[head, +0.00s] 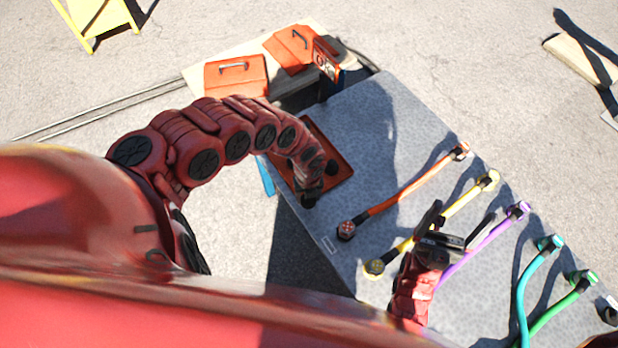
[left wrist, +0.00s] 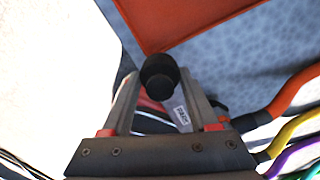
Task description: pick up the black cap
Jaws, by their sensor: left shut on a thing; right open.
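The black cap (left wrist: 160,78) is a small dark cylinder between the fingertips of my left gripper (left wrist: 158,88) in the left wrist view. The gripper is shut on it. In the head view my left gripper (head: 311,192) is at the near edge of the orange-red tray (head: 341,172), and the cap is hard to make out there. The tray also shows in the left wrist view (left wrist: 190,22), just beyond the cap. My right gripper (head: 456,228) is open and empty over the table, near the yellow and purple cables.
The grey speckled table (head: 375,120) holds an orange cable (head: 405,192), a yellow cable (head: 455,202), a purple cable (head: 490,240), a teal cable (head: 527,283) and a green cable (head: 556,308). Red toolboxes (head: 235,78) stand behind. The table's far left part is clear.

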